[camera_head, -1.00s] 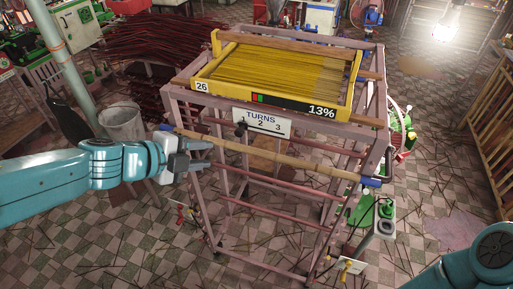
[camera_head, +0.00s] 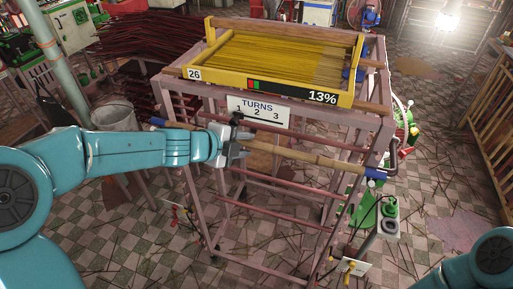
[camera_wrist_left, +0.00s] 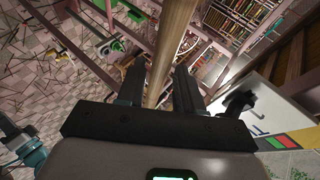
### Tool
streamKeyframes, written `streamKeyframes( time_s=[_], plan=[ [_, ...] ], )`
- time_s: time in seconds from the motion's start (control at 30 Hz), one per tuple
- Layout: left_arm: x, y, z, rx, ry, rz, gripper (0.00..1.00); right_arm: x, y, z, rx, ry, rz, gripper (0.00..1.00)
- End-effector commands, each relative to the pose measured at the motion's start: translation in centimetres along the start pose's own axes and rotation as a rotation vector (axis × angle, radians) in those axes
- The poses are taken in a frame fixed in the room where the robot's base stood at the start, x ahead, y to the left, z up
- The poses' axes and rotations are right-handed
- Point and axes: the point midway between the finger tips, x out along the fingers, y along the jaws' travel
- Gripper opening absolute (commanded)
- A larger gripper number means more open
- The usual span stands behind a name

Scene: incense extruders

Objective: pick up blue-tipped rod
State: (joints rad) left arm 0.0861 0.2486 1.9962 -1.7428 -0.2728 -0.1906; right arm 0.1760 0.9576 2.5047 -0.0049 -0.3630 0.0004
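The blue-tipped rod (camera_head: 300,157) is a long tan rod with blue ends, slanting down to the right across the front of the wooden rack. My left arm passes in front of part of its left half. My left gripper (camera_head: 240,151) is at the rod, left of its middle, below the TURNS sign. In the left wrist view the rod (camera_wrist_left: 171,45) runs between the two spread fingers (camera_wrist_left: 158,80), with a small gap beside it; contact is hard to judge. My right gripper is out of view; only part of that arm shows at lower right.
The wooden rack (camera_head: 187,155) carries a yellow frame (camera_head: 275,87) of yellow sticks marked 13%. The TURNS sign (camera_head: 258,110) hangs close above my left gripper. A green machine (camera_head: 388,212) stands at right, and a grey bin (camera_head: 116,116) at left. Thin sticks litter the tiled floor.

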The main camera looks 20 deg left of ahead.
Motion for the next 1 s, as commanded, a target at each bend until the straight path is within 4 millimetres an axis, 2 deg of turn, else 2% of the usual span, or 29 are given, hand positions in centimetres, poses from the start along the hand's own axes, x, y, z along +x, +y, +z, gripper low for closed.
streamKeyframes(
  time_s=[0.2,0.23,0.3,0.33,0.73,0.87,1.0],
  plan=[
    [0.1,-0.1,0.0,0.000,0.000,-0.001,0.36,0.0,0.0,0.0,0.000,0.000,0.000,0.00],
    [0.1,-0.1,0.0,0.000,0.000,-0.001,0.29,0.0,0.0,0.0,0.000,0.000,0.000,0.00],
    [0.1,-0.1,0.0,0.000,0.000,-0.001,0.06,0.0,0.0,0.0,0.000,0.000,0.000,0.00],
    [0.1,-0.1,0.0,0.000,0.000,-0.001,0.00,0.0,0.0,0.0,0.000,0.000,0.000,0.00],
    [-0.3,-0.2,-0.2,0.000,0.000,0.000,0.00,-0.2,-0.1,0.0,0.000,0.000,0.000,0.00],
    [-1.7,-0.6,-0.7,0.001,-0.001,-0.001,0.00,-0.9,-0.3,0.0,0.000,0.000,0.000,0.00],
    [-4.0,-0.4,-1.6,0.001,-0.001,-0.003,0.00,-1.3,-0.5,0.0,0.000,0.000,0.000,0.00]
  ],
)
